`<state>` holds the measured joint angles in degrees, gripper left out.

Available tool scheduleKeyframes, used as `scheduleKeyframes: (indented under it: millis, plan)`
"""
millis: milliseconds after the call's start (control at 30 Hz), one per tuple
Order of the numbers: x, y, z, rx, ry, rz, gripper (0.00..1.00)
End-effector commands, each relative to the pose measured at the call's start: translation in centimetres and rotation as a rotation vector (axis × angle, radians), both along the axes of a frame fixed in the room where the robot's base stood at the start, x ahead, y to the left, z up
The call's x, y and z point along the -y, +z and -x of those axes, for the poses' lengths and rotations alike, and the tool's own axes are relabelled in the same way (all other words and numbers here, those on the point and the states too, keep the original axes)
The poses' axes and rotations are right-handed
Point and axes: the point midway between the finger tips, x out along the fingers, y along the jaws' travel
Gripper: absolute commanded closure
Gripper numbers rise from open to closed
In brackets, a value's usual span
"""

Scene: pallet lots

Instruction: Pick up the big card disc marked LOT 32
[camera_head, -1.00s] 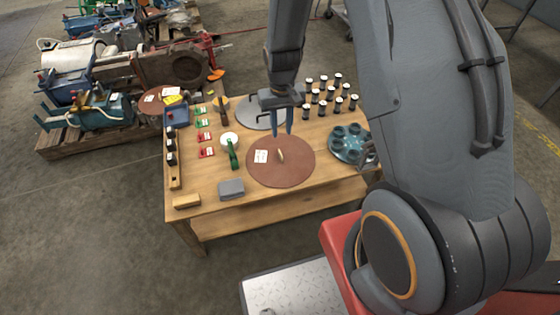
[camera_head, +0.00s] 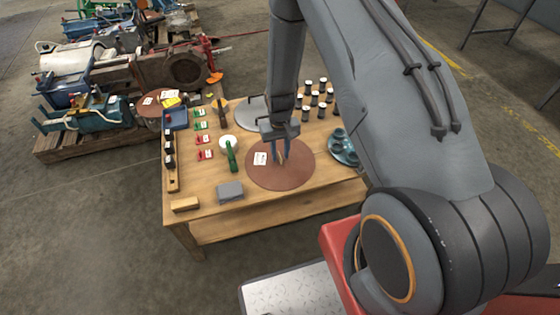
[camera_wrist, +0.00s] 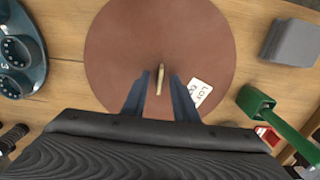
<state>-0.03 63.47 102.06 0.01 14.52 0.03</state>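A big reddish-brown disc (camera_head: 295,178) lies flat on the wooden table; it also fills the upper middle of the wrist view (camera_wrist: 205,45). It has a small upright tan grip (camera_wrist: 160,78) at its centre. Its white label (camera_wrist: 198,91) reads "LOT"; the number is partly hidden and too small to read surely. The label also shows in the head view (camera_head: 260,158). My gripper (camera_head: 280,158) is over the disc, fingers pointing down. In the wrist view its open fingers (camera_wrist: 160,76) stand on either side of the tan grip, with gaps visible.
A green-handled tool (camera_head: 232,155) and a grey block (camera_head: 230,191) lie left of the disc. A teal round tray (camera_head: 345,150) is on the right. A grey disc (camera_head: 252,112) and several dark cylinders (camera_head: 318,100) are behind. Another brown disc (camera_head: 147,107) lies on the pallet.

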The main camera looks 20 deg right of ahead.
Motion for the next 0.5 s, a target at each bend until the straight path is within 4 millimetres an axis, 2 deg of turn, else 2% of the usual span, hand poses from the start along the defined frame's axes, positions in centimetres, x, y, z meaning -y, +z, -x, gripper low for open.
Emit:
scheduleKeyframes:
  millis: [300, 433, 500]
  plan:
    - [-0.02, -0.47, -0.06, 0.002, 0.000, 0.000, 0.75]
    - [-0.02, -0.47, -0.05, 0.001, 0.000, 0.000, 0.97]
    - [-0.02, -0.46, -0.05, 0.001, 0.000, 0.000, 1.00]
